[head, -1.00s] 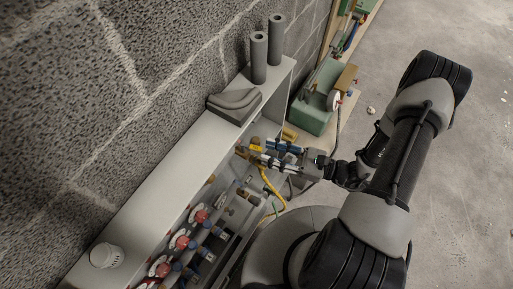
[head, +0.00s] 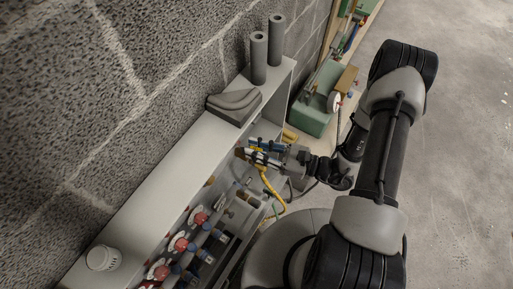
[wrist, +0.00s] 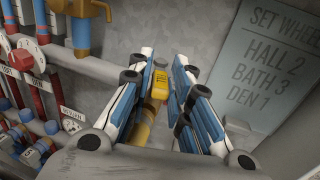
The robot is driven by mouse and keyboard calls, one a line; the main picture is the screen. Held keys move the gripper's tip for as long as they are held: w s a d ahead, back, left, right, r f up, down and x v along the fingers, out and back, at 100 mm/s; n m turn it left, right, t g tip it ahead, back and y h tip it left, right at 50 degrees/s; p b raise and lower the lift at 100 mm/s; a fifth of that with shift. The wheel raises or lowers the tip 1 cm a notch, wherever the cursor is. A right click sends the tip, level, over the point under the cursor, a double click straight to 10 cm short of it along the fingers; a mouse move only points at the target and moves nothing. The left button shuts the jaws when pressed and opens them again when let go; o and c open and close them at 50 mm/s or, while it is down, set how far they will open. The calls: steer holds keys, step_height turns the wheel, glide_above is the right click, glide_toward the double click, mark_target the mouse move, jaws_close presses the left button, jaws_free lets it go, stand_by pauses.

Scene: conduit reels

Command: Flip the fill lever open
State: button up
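A yellow lever-like piece with a small dark label (wrist: 159,85) lies between the fingers of my gripper (wrist: 166,62) in the wrist view, against the grey cabinet back. It is probably the fill lever. A brass-coloured part (wrist: 143,127) shows below it, partly hidden by the left finger. The blue and white fingers are apart, one on each side of the yellow piece; I see no clear contact. In the head view my gripper (head: 262,155) reaches into the far end of the open cabinet (head: 150,180), and the lever cannot be made out there.
Pipes with red and blue fittings (head: 181,243) line the cabinet at left. A yellow and blue valve (wrist: 92,12) is at upper left in the wrist view. A lettered sign (wrist: 265,60) is at right. A yellow hose (head: 269,186) hangs below my gripper. Open floor lies right.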

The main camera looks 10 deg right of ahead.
jaws_close()
steer(key=shift+s+a+m+t+h, duration=0.2)
steer(key=shift+m+t+h, duration=0.2)
steer(key=shift+t, duration=0.2)
steer(key=shift+s+a+m+t+h, duration=0.15)
steer(key=shift+m+t+h, duration=0.15)
steer(key=shift+m+t, duration=0.25)
steer(key=shift+s+m+t+h, duration=0.15)
steer(key=shift+m+t+h, duration=0.4)
steer(key=shift+t, duration=0.3)
steer(key=shift+o, duration=2.3)
jaws_free()
